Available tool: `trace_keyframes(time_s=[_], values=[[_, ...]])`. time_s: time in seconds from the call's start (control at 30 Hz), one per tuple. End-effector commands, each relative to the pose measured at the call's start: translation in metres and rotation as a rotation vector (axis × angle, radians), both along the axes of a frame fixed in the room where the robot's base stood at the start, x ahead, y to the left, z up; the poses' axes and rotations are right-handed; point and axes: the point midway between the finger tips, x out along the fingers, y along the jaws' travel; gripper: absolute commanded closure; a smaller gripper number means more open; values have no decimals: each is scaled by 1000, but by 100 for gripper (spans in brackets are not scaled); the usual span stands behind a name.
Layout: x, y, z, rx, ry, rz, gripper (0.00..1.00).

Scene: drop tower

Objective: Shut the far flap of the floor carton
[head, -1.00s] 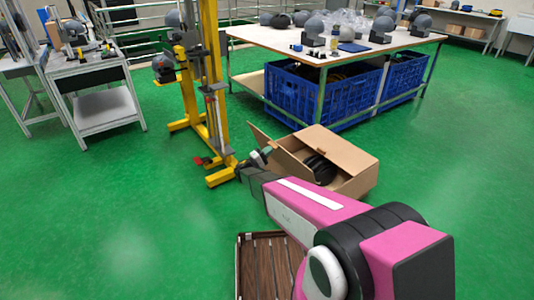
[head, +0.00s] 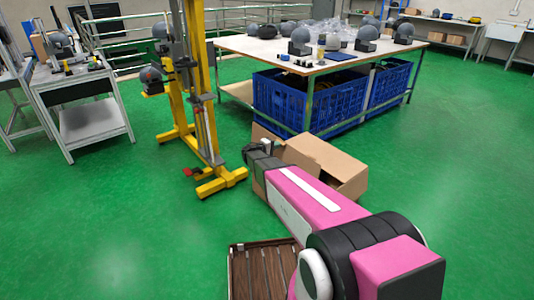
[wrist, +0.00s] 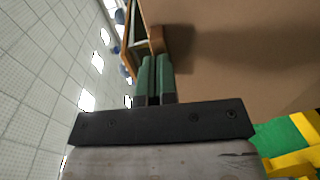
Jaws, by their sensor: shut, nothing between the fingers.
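The brown floor carton (head: 346,185) stands on the green floor beyond my arm in the head view. A tan panel (head: 322,155) slopes across its top right side. Another flap (head: 264,135) stands up at its left, behind my gripper. My arm covers most of the opening, so the inside is hidden. My gripper (head: 250,151) is at the carton's left side in the head view. In the wrist view my gripper's green fingers (wrist: 155,75) are together and empty, close to a broad brown cardboard face (wrist: 235,55). I cannot tell whether they touch it.
A yellow lift stand (head: 205,150) is just left of the carton, its foot near my gripper. Blue crates (head: 325,106) sit under the table (head: 285,50) behind. A brown slatted crate (head: 262,272) lies near my arm. Floor is open at left and right.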

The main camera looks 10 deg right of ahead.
Motion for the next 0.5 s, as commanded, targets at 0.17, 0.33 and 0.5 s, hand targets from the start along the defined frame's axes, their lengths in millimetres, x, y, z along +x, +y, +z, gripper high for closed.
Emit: trace_keyframes(time_s=[0.17,0.33,0.5], values=[[24,-40,2,148,82,-2,100],[45,-75,-5,287,163,-3,100],[66,-109,-18,426,243,-2,100]])
